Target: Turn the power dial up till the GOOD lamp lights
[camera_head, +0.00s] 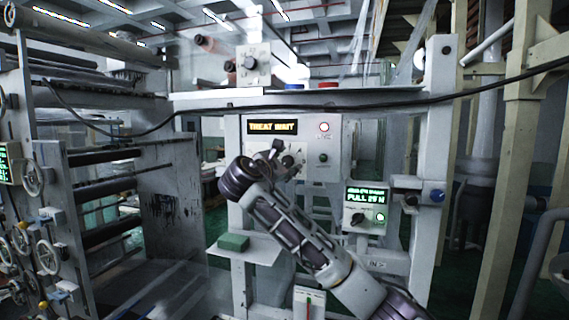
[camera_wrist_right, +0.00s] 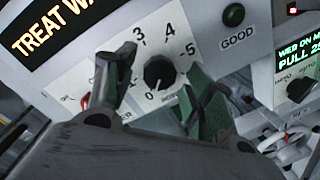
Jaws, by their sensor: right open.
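The power dial (camera_wrist_right: 159,72) is a black knob on a white plate with a scale from 0 to 5. Its white pointer mark points down near 0. My right gripper (camera_wrist_right: 157,68) is open, with one dark green finger on each side of the dial; I cannot tell whether they touch it. In the head view my right gripper (camera_head: 276,157) is at the front of the white panel. The GOOD lamp (camera_wrist_right: 233,14) is dark green and looks unlit; it also shows in the head view (camera_head: 323,157). My left gripper is not in view.
A display (camera_head: 272,127) reads TREAT WAIT in yellow, and a red lamp (camera_head: 324,127) glows beside it. A second box (camera_head: 365,208) with a green display and black knob is at the right. A green block (camera_head: 233,242) lies on a shelf. A black cable crosses above.

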